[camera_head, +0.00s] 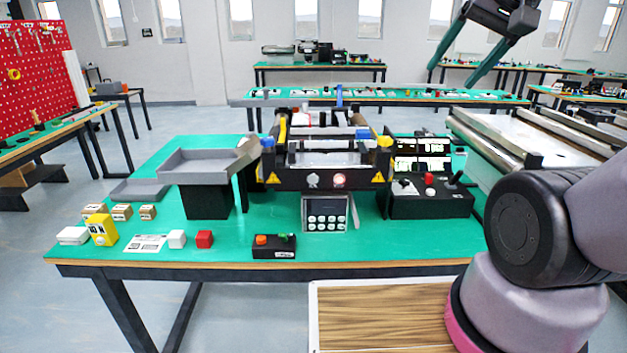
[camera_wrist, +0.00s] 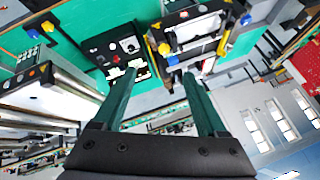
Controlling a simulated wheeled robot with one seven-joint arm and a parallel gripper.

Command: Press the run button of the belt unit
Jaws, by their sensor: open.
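The belt unit (camera_head: 325,165) stands mid-table, a black frame with yellow warning triangles and blue and yellow corner parts. Its front has a pale round button (camera_head: 312,180) and a glowing reddish one (camera_head: 339,180); I cannot read which is run. A small black box (camera_head: 273,251) with an orange and a green button lies at the table's front edge. My gripper (camera_head: 450,76) is open and empty, raised high at the upper right, well apart from the unit. In the wrist view its green fingers (camera_wrist: 160,75) are spread, with the belt unit (camera_wrist: 192,28) beyond them.
A control console (camera_head: 430,203) with a red button and lever stands right of the unit. A grey tray on a black stand (camera_head: 208,200) is left. Bare green table shows at front right.

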